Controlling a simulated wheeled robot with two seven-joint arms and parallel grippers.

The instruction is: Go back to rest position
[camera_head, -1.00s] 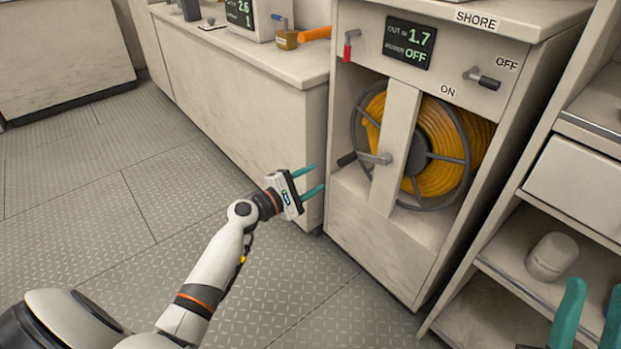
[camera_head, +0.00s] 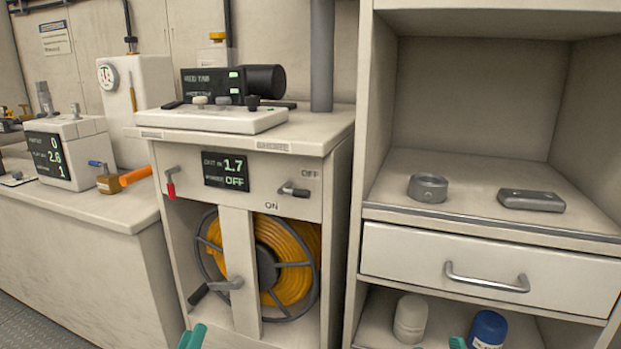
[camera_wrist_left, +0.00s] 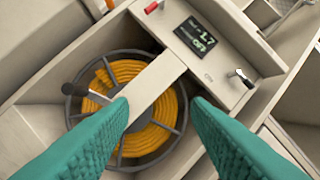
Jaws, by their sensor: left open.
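The teal fingertips of my left gripper (camera_head: 192,337) show at the bottom edge of the head view, in front of the reel cabinet. In the left wrist view its two fingers (camera_wrist_left: 160,106) stand wide apart with nothing between them. Behind them are the yellow cable reel (camera_wrist_left: 135,75) and the cabinet's upright post. My right gripper (camera_head: 468,336) shows only as teal fingertips at the bottom right, in front of the lower shelf. Its tips are apart and nothing shows held between them. The rest of both arms is out of the head view.
The reel cabinet (camera_head: 335,215) has a red-handled lever (camera_head: 170,188) and an ON/OFF lever (camera_head: 293,190). The shelf unit (camera_head: 367,150) at right holds a grey ring (camera_head: 428,188), a drawer (camera_head: 490,268), a white jar (camera_head: 410,319) and a blue jar (camera_head: 489,329). Floor shows at lower left.

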